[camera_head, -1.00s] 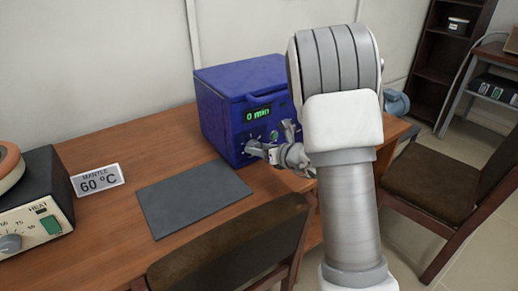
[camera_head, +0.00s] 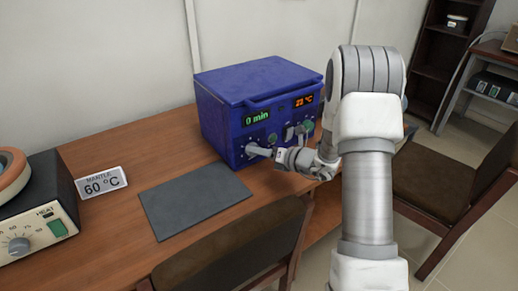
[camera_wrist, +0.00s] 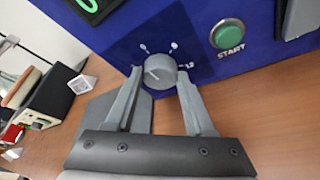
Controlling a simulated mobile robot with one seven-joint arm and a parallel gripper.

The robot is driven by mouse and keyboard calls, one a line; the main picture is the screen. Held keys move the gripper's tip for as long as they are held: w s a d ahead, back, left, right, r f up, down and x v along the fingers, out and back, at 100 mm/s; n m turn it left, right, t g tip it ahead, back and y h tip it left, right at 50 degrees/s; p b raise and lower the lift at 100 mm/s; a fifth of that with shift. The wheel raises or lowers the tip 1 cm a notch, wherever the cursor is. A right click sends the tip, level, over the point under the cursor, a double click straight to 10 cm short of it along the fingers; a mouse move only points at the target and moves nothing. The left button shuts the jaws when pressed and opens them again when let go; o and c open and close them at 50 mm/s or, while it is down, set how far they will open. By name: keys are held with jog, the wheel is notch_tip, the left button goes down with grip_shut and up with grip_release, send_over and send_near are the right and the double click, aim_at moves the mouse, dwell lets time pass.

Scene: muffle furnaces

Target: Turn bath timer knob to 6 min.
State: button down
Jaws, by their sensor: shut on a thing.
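The blue bath (camera_head: 255,95) stands on the wooden table. Its green display (camera_head: 257,117) reads 0 min and an orange display (camera_head: 304,100) reads about 23 °C. The grey timer knob (camera_wrist: 160,70) is on the lower left of the front panel, with small scale marks around it. My gripper (camera_head: 262,151) is at that knob. In the wrist view, my gripper's fingers (camera_wrist: 157,82) are on either side of the knob and closed on it. The knob's exact pointer direction is hard to read.
A green START button (camera_wrist: 228,35) is right of the knob. A grey mat (camera_head: 195,198) lies in front of the bath. A heating mantle (camera_head: 30,215) and a 60 °C sign (camera_head: 101,182) are at the left. Chairs (camera_head: 225,245) stand at the table's front.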

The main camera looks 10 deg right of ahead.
dwell(0.3)
jog(key=shift+c, duration=1.3)
grip_release()
jog(key=p+v, duration=0.3)
jog(key=v, duration=1.4)
jog(key=shift+d, duration=0.2)
jog(key=shift+s, duration=0.15)
